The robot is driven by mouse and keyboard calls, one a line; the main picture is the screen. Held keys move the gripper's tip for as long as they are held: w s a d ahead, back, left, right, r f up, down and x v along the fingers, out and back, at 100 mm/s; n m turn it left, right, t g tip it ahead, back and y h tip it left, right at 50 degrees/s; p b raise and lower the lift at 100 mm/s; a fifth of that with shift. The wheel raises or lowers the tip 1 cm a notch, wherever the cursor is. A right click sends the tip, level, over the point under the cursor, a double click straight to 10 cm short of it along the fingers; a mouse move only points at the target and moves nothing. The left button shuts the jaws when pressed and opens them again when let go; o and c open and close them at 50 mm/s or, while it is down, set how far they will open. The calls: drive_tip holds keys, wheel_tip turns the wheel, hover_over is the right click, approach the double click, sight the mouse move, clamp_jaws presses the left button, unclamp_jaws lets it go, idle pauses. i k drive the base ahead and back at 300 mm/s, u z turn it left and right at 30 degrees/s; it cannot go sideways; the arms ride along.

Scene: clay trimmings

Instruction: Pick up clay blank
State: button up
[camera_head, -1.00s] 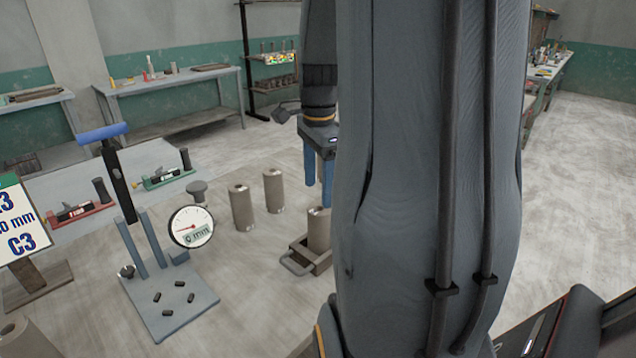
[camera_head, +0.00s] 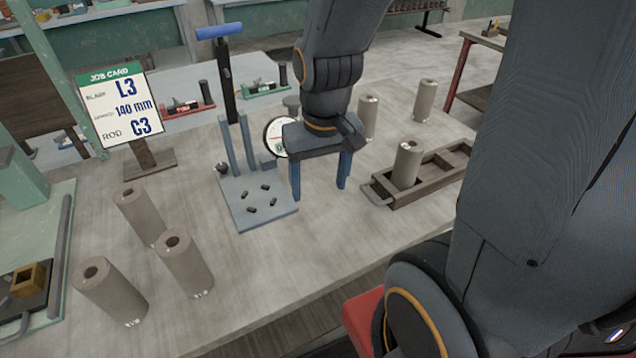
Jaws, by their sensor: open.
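Several tan clay blanks, upright hollow cylinders, stand on the table. Three are at the front left: a rear one (camera_head: 140,217), a right one (camera_head: 186,266) and a front one (camera_head: 110,291). Two more stand at the back right, a nearer blank (camera_head: 368,117) and a farther blank (camera_head: 424,101). Another blank (camera_head: 407,166) stands in a wooden tray (camera_head: 425,190). Small marks near their bases are too small to read. My gripper (camera_head: 319,190) is open and empty, its blue fingers pointing down between the gauge stand and the tray, apart from every blank.
A job card (camera_head: 118,105) reads L3, 140 mm, C3. A blue-grey stand (camera_head: 258,215) with posts and small dark pieces is left of my gripper; a dial (camera_head: 276,135) is partly hidden behind it. Bare table lies between the front-left blanks and the stand.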

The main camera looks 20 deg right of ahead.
sight(428, 87)
drive_tip(key=z, duration=1.3)
drive_tip(key=k, duration=1.1)
drive_tip(key=z, duration=0.9)
drive_tip(key=i, duration=1.05)
drive_tip(key=u, duration=0.4)
drive_tip(key=i, duration=1)
drive_tip(key=u, duration=0.8)
